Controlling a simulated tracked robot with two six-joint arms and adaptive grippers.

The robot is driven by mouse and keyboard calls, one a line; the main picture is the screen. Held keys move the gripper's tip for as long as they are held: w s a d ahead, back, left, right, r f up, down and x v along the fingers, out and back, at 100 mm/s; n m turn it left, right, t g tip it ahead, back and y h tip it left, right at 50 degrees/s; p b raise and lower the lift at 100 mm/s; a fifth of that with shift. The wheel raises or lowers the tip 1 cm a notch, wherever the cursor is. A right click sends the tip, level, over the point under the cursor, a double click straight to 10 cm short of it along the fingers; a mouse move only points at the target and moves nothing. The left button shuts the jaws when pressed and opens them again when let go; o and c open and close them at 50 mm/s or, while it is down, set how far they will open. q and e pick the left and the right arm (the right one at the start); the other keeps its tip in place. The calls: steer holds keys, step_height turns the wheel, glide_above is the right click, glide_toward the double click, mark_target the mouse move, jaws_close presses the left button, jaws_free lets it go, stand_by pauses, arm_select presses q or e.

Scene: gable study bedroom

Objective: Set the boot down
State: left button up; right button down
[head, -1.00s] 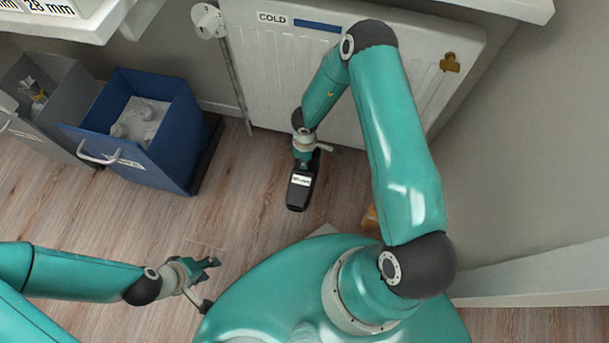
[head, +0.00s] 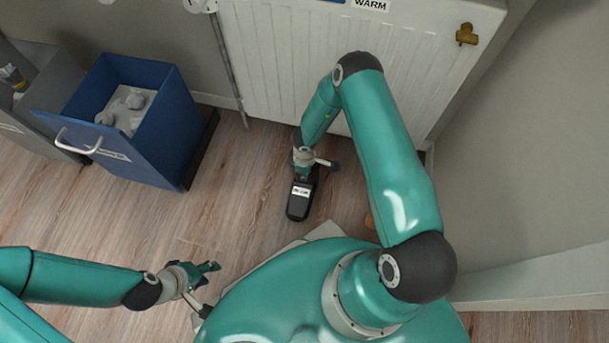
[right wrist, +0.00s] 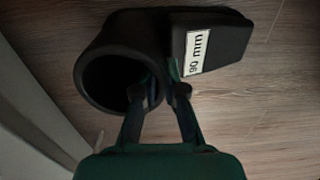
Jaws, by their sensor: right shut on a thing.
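The black boot (head: 299,204) with a white label is low over the wooden floor in front of the radiator. My right gripper (head: 303,168) is shut on its shaft end. In the right wrist view the boot (right wrist: 215,38) shows a "90 mm" label and its round opening faces the camera. There my right gripper (right wrist: 163,92) has one finger inside the opening and one outside, pinching the rim wall. I cannot tell whether the sole touches the floor. My left gripper (head: 206,288) is open and empty over the floor at lower left.
A blue bin (head: 170,135) with a pale handle and white contents stands at left, beside a grey bin (head: 45,110). The white radiator (head: 280,70) with a "WARM" label stands behind the boot. Bare floor (head: 215,205) lies between the blue bin and the boot.

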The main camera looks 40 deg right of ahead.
steer(key=shift+f, duration=0.25)
steer(key=c, duration=1.2)
jaws_free()
steer(key=shift+c, duration=0.2)
step_height(320, 180, up, 12)
steer(key=p, duration=0.6)
steer(key=s+a+r+m+y, duration=0.2)
steer(key=s+a+r+m, duration=0.2)
steer(key=s+a+m, duration=0.1)
steer(key=s+a+r+m+y, duration=0.1)
steer(key=s+a+r+m, duration=0.4)
steer(key=s+a, duration=0.3)
steer(key=shift+s+a+t+y, duration=0.25)
steer(key=shift+a+t+y, duration=0.15)
steer(key=shift+a, duration=0.55)
